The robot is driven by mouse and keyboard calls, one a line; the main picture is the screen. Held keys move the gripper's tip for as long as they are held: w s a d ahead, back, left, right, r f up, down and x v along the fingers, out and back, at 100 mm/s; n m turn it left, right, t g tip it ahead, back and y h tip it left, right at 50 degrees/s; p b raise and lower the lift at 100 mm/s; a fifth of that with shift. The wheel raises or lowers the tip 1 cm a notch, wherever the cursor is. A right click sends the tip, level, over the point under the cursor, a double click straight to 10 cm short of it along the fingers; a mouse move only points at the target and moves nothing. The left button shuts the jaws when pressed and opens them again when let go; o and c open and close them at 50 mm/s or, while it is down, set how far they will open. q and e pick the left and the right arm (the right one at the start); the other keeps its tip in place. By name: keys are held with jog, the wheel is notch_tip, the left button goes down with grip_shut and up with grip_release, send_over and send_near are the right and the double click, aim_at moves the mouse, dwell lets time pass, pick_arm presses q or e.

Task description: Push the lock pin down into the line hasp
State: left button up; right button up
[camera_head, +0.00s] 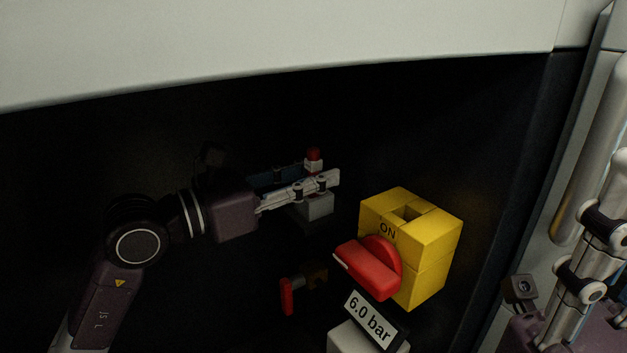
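A small upright piece with a red top and white body (314,158), which may be the lock pin, stands by the fingertips of my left gripper (322,177). I cannot make out a line hasp for certain. My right gripper (608,195) is at the right edge with its fingers pointing up, partly out of frame and away from these pieces.
A yellow block (432,272) marked ON, with a slot on top and a red handle (370,270), stands right of the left gripper. Below it is a "6.0 bar" display (370,317). A small red lever (286,297) sits lower left. A pale panel edge (280,45) overhangs the dark recess.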

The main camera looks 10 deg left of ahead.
pick_arm(q)
grip_shut()
jog(key=shift+r, duration=0.1)
